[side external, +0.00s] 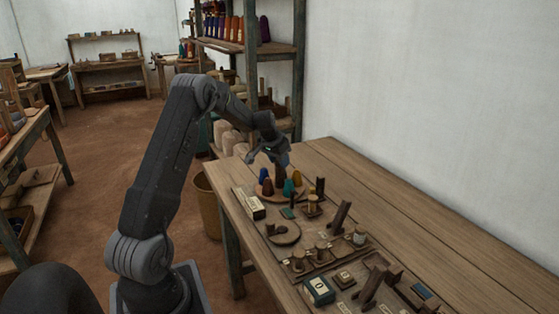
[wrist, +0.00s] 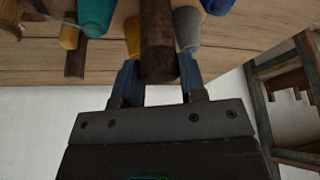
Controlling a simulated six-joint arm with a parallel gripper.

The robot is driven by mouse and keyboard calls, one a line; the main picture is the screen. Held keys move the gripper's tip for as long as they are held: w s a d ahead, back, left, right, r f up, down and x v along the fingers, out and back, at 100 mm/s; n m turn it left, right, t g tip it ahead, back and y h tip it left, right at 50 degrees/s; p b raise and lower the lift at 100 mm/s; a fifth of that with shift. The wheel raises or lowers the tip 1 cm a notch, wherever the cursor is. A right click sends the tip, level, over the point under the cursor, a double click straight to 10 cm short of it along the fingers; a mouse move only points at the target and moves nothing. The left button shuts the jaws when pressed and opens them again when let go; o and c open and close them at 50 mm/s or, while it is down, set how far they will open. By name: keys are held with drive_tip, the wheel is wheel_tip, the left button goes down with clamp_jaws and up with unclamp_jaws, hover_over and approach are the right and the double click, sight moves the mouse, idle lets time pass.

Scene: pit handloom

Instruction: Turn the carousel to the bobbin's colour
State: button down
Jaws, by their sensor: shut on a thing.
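The carousel (side external: 278,198) is a round wooden disc at the far end of the bench, bearing coloured cones. A teal cone (side external: 289,188) faces the camera, with an orange-yellow cone (side external: 297,178) to its right and a dark red cone (side external: 267,187) to its left. My gripper (wrist: 159,80) is shut on a dark brown upright post (wrist: 157,45) among the cones. The wrist view also shows a grey cone (wrist: 187,28) and a blue cone (wrist: 217,5). A small yellow-wound bobbin (side external: 312,201) stands on a wooden base right of the carousel.
A dark upright (side external: 319,187) stands behind the bobbin. A round wooden piece (side external: 283,233), several small spools and blocks, and a teal box (side external: 318,291) lie nearer along the bench. The bench's right side (side external: 420,225) is clear. A shelf rack (side external: 299,70) rises behind.

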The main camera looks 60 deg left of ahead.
drive_tip(key=shift+m, duration=0.4)
drive_tip(key=c, duration=0.7)
unclamp_jaws()
drive_tip(key=v, duration=1.4)
drive_tip(key=shift+a, duration=0.25)
